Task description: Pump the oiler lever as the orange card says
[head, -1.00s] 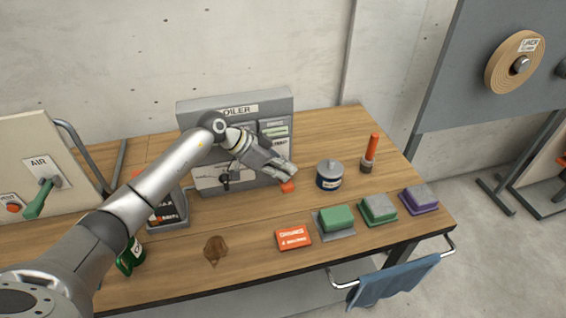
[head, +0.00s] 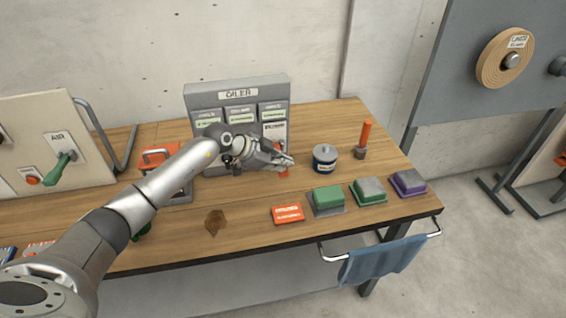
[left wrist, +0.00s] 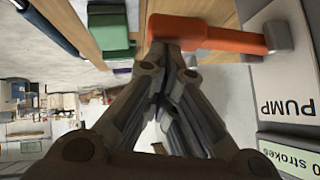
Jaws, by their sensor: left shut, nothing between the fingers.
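The grey oiler (head: 237,94) stands at the back of the bench with three labelled panels. Its orange lever (left wrist: 215,34) sticks out from a grey pivot in the left wrist view, beside the "PUMP" label. A small orange part of the lever (head: 283,173) shows in the head view under the fingers. The display next to the label (left wrist: 290,152) reads "0 strokes" as far as it shows. My left gripper (head: 289,161) is shut and empty, its tips at the lever; I cannot tell if they touch. The orange card (head: 287,213) lies near the front edge, its text too small to read.
A dark blue pot (head: 325,160) and an orange-handled tool (head: 364,140) stand right of the gripper. Green blocks (head: 327,196) and a purple block (head: 408,183) line the front right. An air panel (head: 62,150) is at the left. A brown stain (head: 215,222) marks the bench.

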